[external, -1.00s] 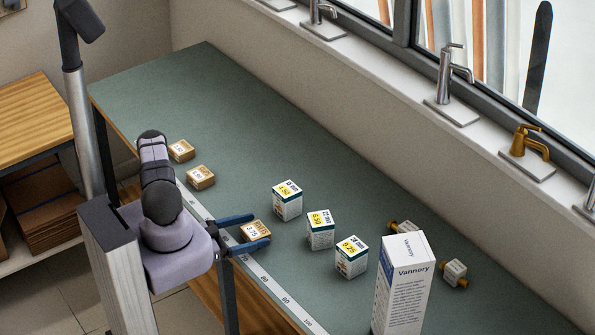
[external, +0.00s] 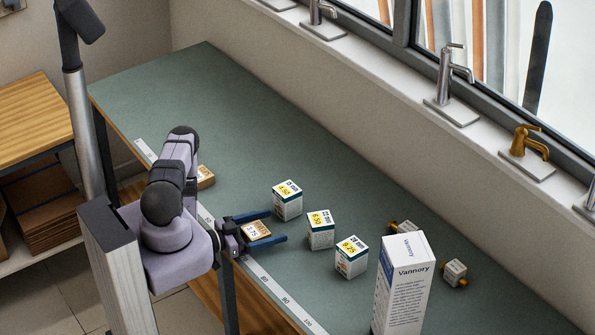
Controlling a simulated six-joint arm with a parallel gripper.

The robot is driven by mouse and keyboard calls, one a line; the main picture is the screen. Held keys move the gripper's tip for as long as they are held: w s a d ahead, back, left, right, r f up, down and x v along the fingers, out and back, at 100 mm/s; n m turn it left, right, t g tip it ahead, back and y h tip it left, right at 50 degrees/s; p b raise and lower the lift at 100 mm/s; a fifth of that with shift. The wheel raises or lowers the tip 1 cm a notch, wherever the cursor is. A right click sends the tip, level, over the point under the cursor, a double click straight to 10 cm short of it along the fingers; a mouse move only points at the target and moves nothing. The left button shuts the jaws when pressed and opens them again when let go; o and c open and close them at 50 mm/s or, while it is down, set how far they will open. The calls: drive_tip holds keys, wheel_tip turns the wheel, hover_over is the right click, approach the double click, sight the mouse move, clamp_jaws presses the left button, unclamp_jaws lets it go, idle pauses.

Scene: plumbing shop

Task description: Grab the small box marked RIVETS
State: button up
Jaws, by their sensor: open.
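No lettering reading RIVETS can be made out at this size. A small brown box (external: 257,231) with a pale price label sits near the front edge of the green bench. My gripper (external: 277,226) is open, with its two blue fingers on either side of this box; I cannot tell whether they touch it. Another small brown box (external: 206,178) is partly hidden behind my arm, further back along the bench. White boxes with yellow labels stand to the right: one at the back (external: 287,201), one in the middle (external: 320,230) and one nearer (external: 351,257).
A tall white Vannory carton (external: 404,282) stands at the right. Brass-ended fittings (external: 454,272) lie behind it. A measuring strip (external: 271,286) runs along the bench's front edge. The bench's far left end is clear. Taps (external: 451,85) line the window ledge.

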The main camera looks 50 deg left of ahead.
drive_tip(key=shift+c, duration=0.4)
drive_tip(key=c, duration=1.2)
drive_tip(key=shift+r, duration=0.1)
wheel_tip(320, 180, up, 10)
drive_tip(key=p, duration=0.8)
